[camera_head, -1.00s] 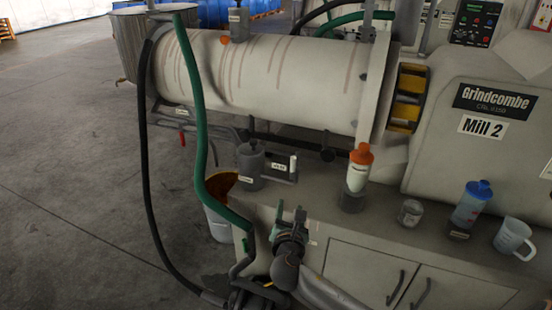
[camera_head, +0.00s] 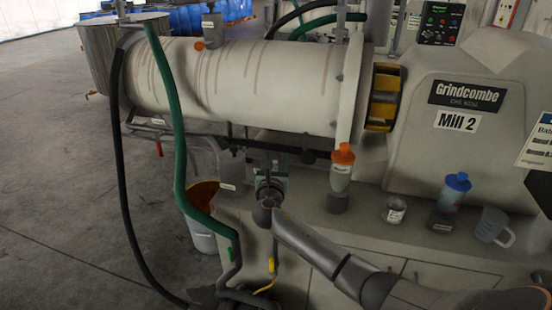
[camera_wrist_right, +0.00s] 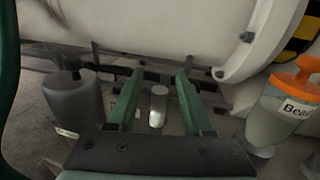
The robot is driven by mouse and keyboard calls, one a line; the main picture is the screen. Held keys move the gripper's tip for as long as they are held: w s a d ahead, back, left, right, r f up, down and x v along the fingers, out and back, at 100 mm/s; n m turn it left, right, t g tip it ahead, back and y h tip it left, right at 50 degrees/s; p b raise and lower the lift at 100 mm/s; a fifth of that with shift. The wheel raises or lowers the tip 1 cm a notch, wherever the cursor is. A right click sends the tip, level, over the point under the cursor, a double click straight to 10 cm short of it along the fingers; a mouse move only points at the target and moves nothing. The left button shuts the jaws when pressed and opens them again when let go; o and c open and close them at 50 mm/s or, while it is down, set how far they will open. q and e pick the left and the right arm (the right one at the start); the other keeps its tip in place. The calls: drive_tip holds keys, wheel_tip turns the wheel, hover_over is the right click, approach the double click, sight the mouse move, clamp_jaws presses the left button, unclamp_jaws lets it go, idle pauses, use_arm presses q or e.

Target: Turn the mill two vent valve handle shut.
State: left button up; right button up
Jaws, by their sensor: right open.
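My right gripper (camera_head: 269,165) is in front of the bench, below the drum of the mill labelled Mill 2 (camera_head: 458,120). In the right wrist view its two green fingers (camera_wrist_right: 157,88) are apart, with nothing gripped. A pale upright peg (camera_wrist_right: 158,106), which looks like the vent valve handle, shows between and beyond the fingers. I cannot tell whether either finger touches it. In the head view my gripper hides the peg and its base. My left gripper is not in view.
A dark grey pot (camera_wrist_right: 73,98) stands close left of the fingers. An orange-capped bottle (camera_head: 341,170) stands to the right. A jar (camera_head: 394,210), blue-capped bottle (camera_head: 452,192) and jug (camera_head: 492,226) are further right. A green hose (camera_head: 178,150) hangs left.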

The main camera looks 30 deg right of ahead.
drive_tip(key=shift+w+d, duration=0.4)
drive_tip(key=shift+w, duration=0.15)
drive_tip(key=shift+c, duration=0.2)
clamp_jaws()
idle(1.0)
